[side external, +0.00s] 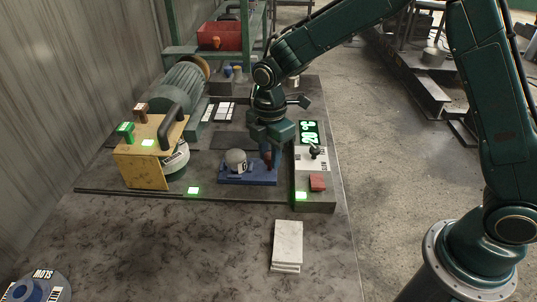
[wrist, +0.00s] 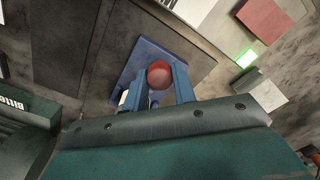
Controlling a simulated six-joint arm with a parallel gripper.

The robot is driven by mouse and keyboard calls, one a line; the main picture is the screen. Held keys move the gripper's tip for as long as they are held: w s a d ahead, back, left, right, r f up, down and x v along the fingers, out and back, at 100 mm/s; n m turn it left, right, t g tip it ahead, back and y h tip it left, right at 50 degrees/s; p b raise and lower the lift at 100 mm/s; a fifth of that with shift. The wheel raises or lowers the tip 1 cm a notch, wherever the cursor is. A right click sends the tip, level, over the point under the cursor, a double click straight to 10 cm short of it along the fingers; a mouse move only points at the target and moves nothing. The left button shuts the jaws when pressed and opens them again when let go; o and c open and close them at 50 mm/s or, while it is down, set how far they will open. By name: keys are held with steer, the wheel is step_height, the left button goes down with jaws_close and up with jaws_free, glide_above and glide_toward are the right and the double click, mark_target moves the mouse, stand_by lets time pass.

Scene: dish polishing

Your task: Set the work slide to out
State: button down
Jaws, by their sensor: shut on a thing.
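The work slide (side external: 236,178) is a low blue carriage on the dark bench plate, with a grey dome-shaped piece (side external: 236,158) on its left part. Its blue plate also shows in the wrist view (wrist: 143,58). A red knob (wrist: 159,74) stands on the slide. My gripper (side external: 268,154) reaches down over the right end of the slide. In the wrist view the two blue fingers (wrist: 158,84) are on either side of the red knob and shut on it. The fingers partly hide the knob in the side view.
Left of the slide stand a yellow guard (side external: 146,168) with a dark handle and a green motor (side external: 183,92). To the right is a control panel with a green display (side external: 309,132) and a red block (side external: 317,183). White slabs (side external: 287,243) lie in front.

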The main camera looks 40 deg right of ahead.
steer(key=shift+s+d, duration=1.05)
steer(key=shift+d, duration=0.1)
steer(key=c, duration=1.1)
jaws_free()
steer(key=shift+r, duration=0.1)
steer(key=shift+a+r, duration=0.1)
steer(key=shift+r, duration=0.4)
step_height(320, 180, up, 13)
steer(key=shift+f, duration=0.15)
